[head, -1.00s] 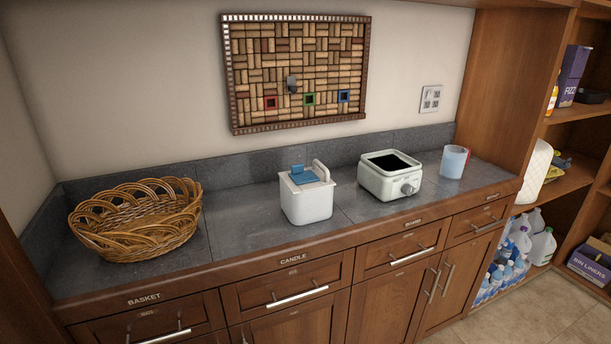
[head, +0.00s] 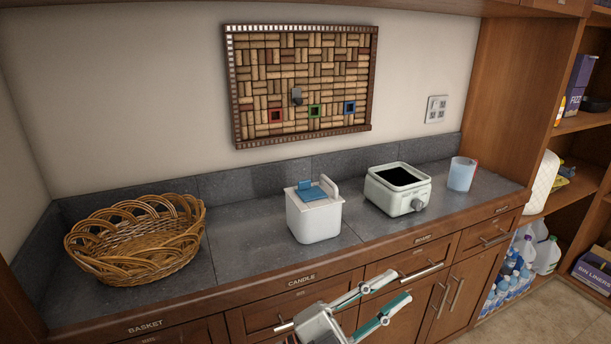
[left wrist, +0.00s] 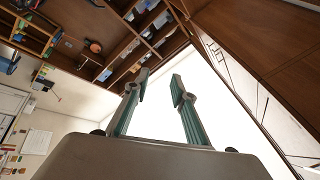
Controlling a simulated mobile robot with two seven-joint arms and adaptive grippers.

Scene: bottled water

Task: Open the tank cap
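The tank (head: 316,218) is a white box on the grey counter, in the middle of the head view. Its blue cap (head: 314,191) lies on its top, with a small upright blue part at the back, and a white handle stands at its right. I cannot tell whether the cap is fully closed. My left gripper (head: 391,287) is in front of the drawers, below the counter edge and to the right of the tank. Its two fingers are apart with nothing between them, as the left wrist view (left wrist: 160,88) also shows. My right gripper is not in view.
A wicker basket (head: 137,237) stands on the left of the counter. A white appliance with a dark opening and a knob (head: 398,188) stands right of the tank, with a translucent blue pitcher (head: 461,174) beyond. Clear counter lies between basket and tank. A cork board (head: 302,84) hangs above.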

